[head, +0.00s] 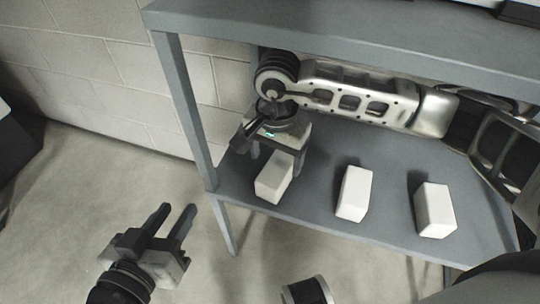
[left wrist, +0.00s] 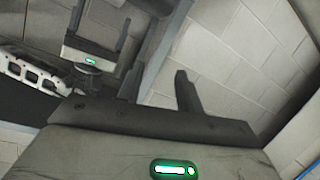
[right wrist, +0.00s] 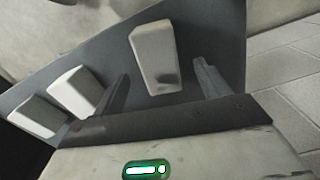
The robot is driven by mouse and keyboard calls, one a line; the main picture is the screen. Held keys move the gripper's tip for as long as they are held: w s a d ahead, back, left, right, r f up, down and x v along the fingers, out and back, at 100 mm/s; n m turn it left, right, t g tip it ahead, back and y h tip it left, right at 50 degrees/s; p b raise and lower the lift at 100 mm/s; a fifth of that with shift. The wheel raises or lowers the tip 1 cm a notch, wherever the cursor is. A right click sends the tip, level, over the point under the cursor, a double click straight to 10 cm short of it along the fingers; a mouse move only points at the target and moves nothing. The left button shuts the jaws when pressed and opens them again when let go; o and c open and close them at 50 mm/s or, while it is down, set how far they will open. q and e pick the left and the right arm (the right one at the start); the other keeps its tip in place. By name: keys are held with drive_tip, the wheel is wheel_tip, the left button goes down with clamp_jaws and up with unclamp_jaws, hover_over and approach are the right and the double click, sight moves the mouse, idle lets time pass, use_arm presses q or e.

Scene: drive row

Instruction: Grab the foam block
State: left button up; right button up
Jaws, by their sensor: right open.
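Three similar pale blocks stand on the grey shelf; I cannot tell by material which is foam. The left block (head: 274,178) is just beyond my right gripper (head: 277,161), whose fingers are open on either side of its near end. In the right wrist view this block (right wrist: 153,52) shows ahead, between and past the fingertips; contact cannot be told. The middle block (head: 354,191) and right block (head: 435,209) stand apart to the right. My left gripper (head: 174,210) is open and empty, over the floor outside the shelf.
The grey shelf (head: 318,208) has an upper board (head: 340,45) above my right arm and a post (head: 185,110) at its left. A block wall (head: 100,60) stands behind. Bare floor lies at the left.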

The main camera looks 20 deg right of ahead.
sight(275, 170)
drive_tip(key=f, duration=0.2)
drive_tip(key=shift+s+f+b, duration=0.25)
drive_tip(key=shift+f+b, duration=0.05)
drive_tip(key=shift+f, duration=0.05)
wheel_tip(275, 170, down, 4)
drive_tip(key=shift+w+f+b, duration=0.1)
drive_tip(key=shift+f+b, duration=0.05)
drive_tip(key=shift+b, duration=0.45)
drive_tip(key=c, duration=1)
